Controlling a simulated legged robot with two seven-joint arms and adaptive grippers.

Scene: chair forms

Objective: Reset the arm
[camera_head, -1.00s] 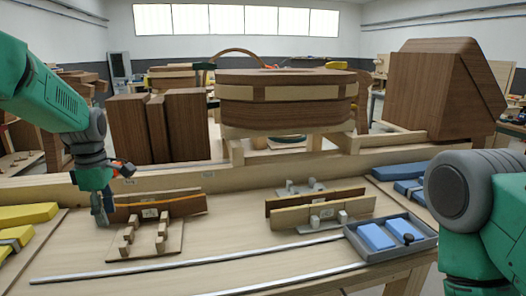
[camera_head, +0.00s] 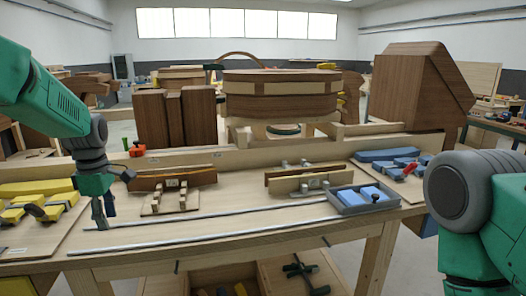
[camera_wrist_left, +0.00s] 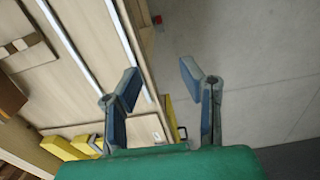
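My right arm (camera_head: 475,205) comes in at the right edge of the head view. Its gripper is outside the frame.
The workbench (camera_head: 265,222) carries two long metal rails, a wooden jig (camera_head: 172,200), a second jig (camera_head: 300,178) and a grey tray (camera_head: 362,201) with blue blocks. Yellow blocks (camera_head: 38,203) lie at the left. Dark wooden forms stand behind. An open lower shelf shows beneath the bench.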

